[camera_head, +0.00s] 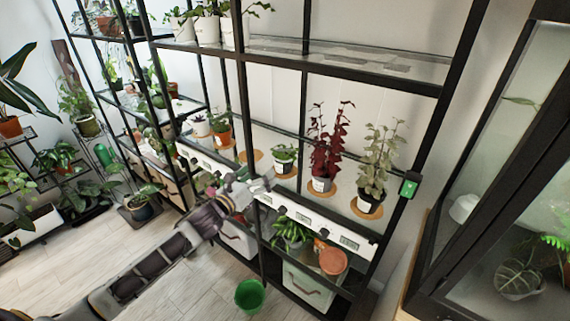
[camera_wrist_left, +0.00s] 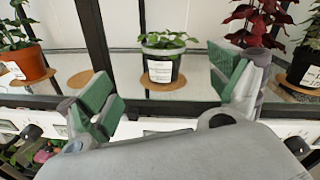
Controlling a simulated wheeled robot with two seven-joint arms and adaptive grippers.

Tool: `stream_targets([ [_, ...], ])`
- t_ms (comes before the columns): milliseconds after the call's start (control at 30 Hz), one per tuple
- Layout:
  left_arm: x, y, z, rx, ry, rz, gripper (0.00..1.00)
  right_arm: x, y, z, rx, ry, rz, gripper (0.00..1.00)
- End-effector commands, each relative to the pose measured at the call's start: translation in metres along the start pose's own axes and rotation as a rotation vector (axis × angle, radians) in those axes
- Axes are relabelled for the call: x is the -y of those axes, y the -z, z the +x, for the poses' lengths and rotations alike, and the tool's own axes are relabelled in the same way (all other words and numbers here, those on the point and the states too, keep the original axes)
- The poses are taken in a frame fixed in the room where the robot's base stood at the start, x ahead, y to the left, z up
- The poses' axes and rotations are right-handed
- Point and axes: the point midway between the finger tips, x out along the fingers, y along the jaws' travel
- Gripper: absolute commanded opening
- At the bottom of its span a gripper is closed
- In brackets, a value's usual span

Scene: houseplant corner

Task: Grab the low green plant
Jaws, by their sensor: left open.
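The low green plant (camera_head: 284,158) stands upright on a round cork mat on the white middle shelf, in a pot with a pale label. It shows centred in the left wrist view (camera_wrist_left: 163,62), beyond and between my fingertips. My left gripper (camera_head: 258,180) is at the front of the shelf, short of the pot, to its left and lower in the head view. Its green-padded fingers (camera_wrist_left: 168,88) are spread with nothing between them. The pot looks apart from both fingers. My right gripper does not show.
A dark red plant (camera_head: 326,150) and a pale leafy plant (camera_head: 374,168) stand right of the low plant. An orange-potted plant (camera_head: 221,131) stands left, beside an empty cork mat (camera_head: 251,156). A black post (camera_wrist_left: 92,45) rises just left. A green bucket (camera_head: 250,295) is on the floor.

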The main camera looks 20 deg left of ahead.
Motion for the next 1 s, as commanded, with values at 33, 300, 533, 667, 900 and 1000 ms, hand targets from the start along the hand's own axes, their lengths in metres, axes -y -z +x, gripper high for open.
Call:
stream_targets([
  [33, 0.000, 0.000, 0.000, 0.000, 0.000, -0.001, 0.92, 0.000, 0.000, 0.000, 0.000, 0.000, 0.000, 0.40],
  [300, -0.001, 0.000, 0.005, 0.000, -0.002, -0.003, 0.92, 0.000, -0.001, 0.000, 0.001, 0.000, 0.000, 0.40],
  [533, -0.001, 0.000, 0.019, 0.001, -0.002, -0.003, 0.92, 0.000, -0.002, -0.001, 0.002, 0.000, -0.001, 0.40],
  [667, 0.000, 0.000, 0.027, 0.000, 0.000, -0.002, 0.92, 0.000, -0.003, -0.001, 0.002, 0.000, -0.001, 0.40],
  [900, 0.000, 0.000, 0.043, 0.000, -0.001, -0.003, 0.92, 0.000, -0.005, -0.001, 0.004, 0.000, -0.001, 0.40],
  [1000, 0.000, 0.000, 0.050, 0.000, -0.001, -0.004, 0.92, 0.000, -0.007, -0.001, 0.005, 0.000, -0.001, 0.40],
])
